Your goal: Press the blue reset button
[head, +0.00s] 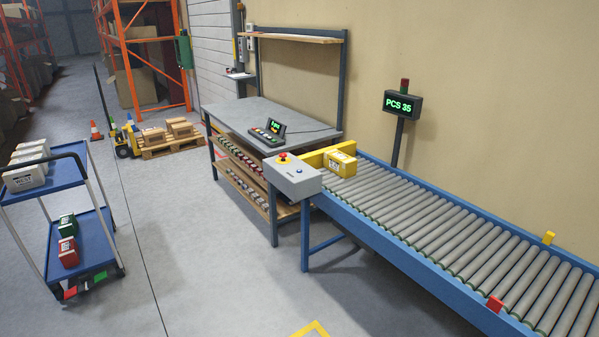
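A grey control box (294,180) sits at the near left end of the roller conveyor. On its top are a red emergency knob on a yellow base (283,158) and, to the right of it, a small blue button (299,171). Nothing touches or covers the blue button. My gripper is not in the head view, so its position and opening are hidden.
A yellow box (342,164) rests on the roller conveyor (470,240) beside a yellow end stop. A workbench (235,117) with a small green-lit display stands behind. A blue cart (80,233) is at left. The floor between is clear.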

